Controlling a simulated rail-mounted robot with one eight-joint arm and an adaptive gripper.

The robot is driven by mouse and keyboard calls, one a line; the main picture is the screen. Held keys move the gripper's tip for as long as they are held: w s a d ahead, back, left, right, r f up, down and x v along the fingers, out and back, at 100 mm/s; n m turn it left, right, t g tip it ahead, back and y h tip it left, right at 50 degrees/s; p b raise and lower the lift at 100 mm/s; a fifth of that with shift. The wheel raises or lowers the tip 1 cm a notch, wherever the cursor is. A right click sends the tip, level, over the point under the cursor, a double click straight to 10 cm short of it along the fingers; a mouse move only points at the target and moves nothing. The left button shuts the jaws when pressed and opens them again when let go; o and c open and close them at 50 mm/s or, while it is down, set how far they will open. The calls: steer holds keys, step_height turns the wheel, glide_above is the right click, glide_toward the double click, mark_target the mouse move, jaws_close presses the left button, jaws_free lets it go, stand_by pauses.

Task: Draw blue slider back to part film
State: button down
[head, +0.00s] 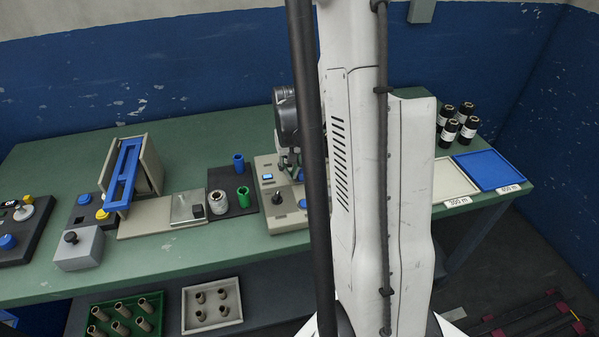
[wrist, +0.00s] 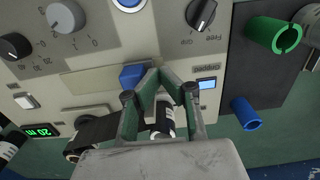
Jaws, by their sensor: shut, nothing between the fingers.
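The blue slider (wrist: 132,76) sits in a pale slot (wrist: 95,82) on the beige machine panel in the wrist view. My gripper (wrist: 158,76) is shut and empty, its fingertips just to the right of the slider; I cannot tell whether they touch it. A dark film strip (wrist: 96,129) lies below the slot, left of the fingers. A black roll with a white band (wrist: 163,122) shows between the fingers, beyond them. In the head view my gripper (head: 289,163) is over the beige machine (head: 267,208), and my arm hides the machine's right part.
The panel carries a black knob (wrist: 201,13), a grey knob (wrist: 64,16), a blue button (wrist: 129,3) and a lit display (wrist: 207,83). A green holder (wrist: 273,34) and a blue tube (wrist: 246,113) stand beside it. Dark rolls (head: 458,122) and trays (head: 489,169) are at the right.

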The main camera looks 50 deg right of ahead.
mark_target(319, 178)
steer(key=shift+s+d, duration=0.1)
steer(key=shift+d, duration=0.05)
steer(key=shift+s+d+b, duration=0.25)
steer(key=shift+s+d, duration=0.65)
steer(key=shift+d, duration=0.5)
steer(key=shift+s+d+b, duration=0.3)
steer(key=shift+s+d, duration=0.55)
steer(key=shift+d, duration=0.5)
steer(key=shift+s+d+b, duration=0.25)
steer(key=shift+s+d, duration=0.65)
steer(key=shift+d, duration=0.5)
steer(key=shift+a, duration=0.1)
steer(key=shift+w+a, duration=0.35)
steer(key=shift+a, duration=0.1)
step_height(319, 178, up, 8)
steer(key=p, duration=0.4)
steer(key=shift+a, duration=0.1)
